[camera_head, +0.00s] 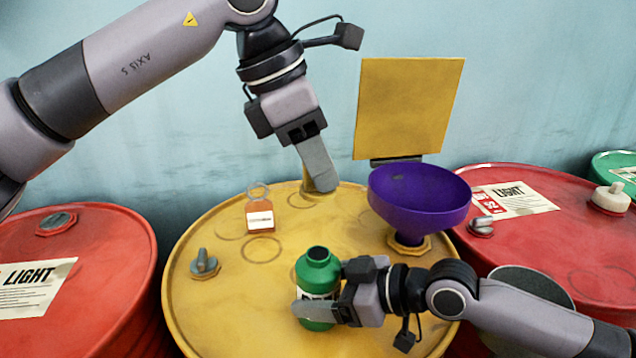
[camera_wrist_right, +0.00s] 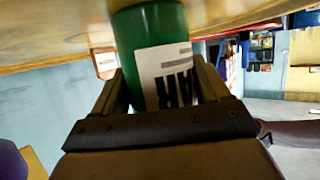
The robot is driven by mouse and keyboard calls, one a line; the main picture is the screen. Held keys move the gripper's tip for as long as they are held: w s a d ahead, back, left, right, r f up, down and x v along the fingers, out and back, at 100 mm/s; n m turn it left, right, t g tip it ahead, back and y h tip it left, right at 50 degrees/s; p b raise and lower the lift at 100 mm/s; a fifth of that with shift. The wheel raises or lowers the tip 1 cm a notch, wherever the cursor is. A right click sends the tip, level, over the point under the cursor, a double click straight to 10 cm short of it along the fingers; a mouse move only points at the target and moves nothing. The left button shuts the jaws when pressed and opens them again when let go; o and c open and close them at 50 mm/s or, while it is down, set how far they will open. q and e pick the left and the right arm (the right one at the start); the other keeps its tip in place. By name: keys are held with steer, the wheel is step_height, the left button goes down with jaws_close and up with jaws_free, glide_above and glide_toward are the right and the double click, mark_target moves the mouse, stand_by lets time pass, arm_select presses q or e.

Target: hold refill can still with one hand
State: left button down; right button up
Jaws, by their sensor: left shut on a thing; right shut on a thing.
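The green refill can (camera_head: 318,270) stands upright on the yellow drum's top (camera_head: 225,300), its dark round mouth open at the top. My right gripper (camera_head: 318,312) comes in from the right and is shut around the can's lower body. In the right wrist view the can (camera_wrist_right: 140,30), with a white label, sits between both fingers. My left gripper (camera_head: 320,180) points down at the drum's back edge, shut on a small yellow-brown thing (camera_head: 307,180). The fingers hide most of that thing, so I cannot tell what it is.
A small amber bottle (camera_head: 261,212) with a white label stands left of the can. A purple funnel (camera_head: 420,195) sits in the drum's opening at the right. A grey-topped plug (camera_head: 204,263) is at the left. A yellow panel (camera_head: 408,105) rises behind. Red drums (camera_head: 95,260) flank the yellow one.

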steer(key=o, duration=1.3)
